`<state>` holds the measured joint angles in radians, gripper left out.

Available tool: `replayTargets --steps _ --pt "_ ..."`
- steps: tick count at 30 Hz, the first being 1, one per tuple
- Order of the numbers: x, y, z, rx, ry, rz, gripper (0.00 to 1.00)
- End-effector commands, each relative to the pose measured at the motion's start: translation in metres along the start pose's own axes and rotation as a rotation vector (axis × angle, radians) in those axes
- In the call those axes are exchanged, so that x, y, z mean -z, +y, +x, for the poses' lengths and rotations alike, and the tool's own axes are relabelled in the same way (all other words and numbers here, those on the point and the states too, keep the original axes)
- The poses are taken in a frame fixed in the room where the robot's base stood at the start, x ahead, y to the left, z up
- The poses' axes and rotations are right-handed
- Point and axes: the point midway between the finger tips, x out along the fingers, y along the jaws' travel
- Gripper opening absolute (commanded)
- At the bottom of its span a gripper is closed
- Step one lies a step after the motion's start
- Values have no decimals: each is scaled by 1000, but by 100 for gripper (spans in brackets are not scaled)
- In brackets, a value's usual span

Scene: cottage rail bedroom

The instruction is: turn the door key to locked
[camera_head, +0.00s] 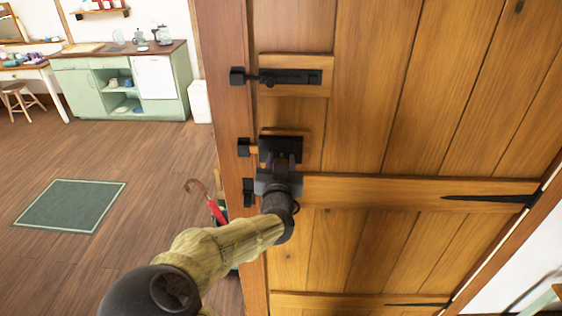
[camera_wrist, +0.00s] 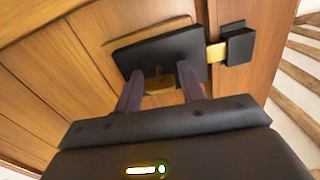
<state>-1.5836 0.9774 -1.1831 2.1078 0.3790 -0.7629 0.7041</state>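The black lock case (camera_head: 280,149) is mounted on the wooden door near its left edge. In the wrist view the lock case (camera_wrist: 160,50) is just beyond my gripper. A brass bolt (camera_wrist: 215,52) bridges the gap from the case to the black keeper (camera_wrist: 236,45) on the frame. The brass key (camera_wrist: 159,84) is in the lock, its bow crosswise between my fingertips. My gripper (camera_wrist: 160,72) has its two fingers apart on either side of the key, with narrow gaps seeming to show. In the head view my gripper (camera_head: 282,162) covers the key.
A black slide bolt (camera_head: 290,77) is above the lock. Strap hinges (camera_head: 490,199) are at the door's right side. A red umbrella (camera_head: 216,211) stands in a holder left of the door. A green cabinet (camera_head: 88,90) is far left. The floor around the green mat (camera_head: 70,206) is clear.

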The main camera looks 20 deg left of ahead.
Motion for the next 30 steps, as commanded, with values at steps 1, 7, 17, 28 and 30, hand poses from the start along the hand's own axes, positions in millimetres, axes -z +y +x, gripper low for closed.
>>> replayTargets --steps 1,7,17,28,30 --pt "0 0 0 -1 0 0 29" --pt "0 1 0 -1 0 0 8" --pt "0 -2 0 1 0 -79 8" --pt "0 -2 0 2 0 -84 52" --pt "0 -2 0 2 0 -83 53"
